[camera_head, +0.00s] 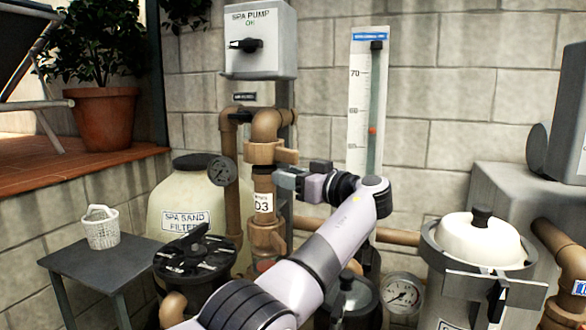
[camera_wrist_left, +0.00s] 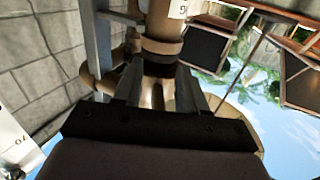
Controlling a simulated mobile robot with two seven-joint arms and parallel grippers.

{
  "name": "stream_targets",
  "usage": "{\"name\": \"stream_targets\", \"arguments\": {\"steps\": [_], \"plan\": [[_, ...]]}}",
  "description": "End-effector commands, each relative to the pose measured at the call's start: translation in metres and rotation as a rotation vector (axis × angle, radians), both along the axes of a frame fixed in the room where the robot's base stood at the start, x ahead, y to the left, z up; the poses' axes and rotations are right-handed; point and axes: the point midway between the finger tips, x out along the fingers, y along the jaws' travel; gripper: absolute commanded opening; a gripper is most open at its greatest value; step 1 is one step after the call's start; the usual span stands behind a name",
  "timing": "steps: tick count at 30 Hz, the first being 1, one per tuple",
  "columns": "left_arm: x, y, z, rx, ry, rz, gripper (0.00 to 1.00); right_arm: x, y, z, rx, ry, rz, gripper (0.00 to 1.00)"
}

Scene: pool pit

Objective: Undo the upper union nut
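The upper union nut (camera_head: 272,153) is a tan winged collar on the vertical pipe, above the white "03" label. My left gripper (camera_head: 283,178) reaches the pipe from the right, just below the nut's right wing. In the wrist view its two fingers (camera_wrist_left: 160,78) stand apart, with brown pipework beyond them. I cannot tell whether they touch the nut. A lower winged nut (camera_head: 268,236) sits below the label. My right gripper is not in view.
A spa pump switch box (camera_head: 260,42) hangs above the pipe. A tall flow gauge (camera_head: 368,100) stands on the wall to the right. The sand filter (camera_head: 180,210) and a small table (camera_head: 84,262) with a white basket (camera_head: 101,230) are left.

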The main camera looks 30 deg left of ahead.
Motion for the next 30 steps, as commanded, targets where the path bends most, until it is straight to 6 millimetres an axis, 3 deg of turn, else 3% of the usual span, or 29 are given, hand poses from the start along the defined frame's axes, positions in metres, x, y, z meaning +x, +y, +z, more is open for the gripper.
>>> {"name": "stream_targets", "arguments": {"steps": [8, 21, 30], "plan": [[-0.001, -0.006, 0.006, 0.006, -0.011, -0.006, 0.41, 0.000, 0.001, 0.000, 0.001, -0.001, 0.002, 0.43], [-0.021, -0.065, 0.005, 0.004, -0.009, -0.004, 0.41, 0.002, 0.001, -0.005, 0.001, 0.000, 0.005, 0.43], [-0.023, -0.069, 0.006, 0.004, -0.009, -0.002, 0.41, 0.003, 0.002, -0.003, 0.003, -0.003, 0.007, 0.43]]}}
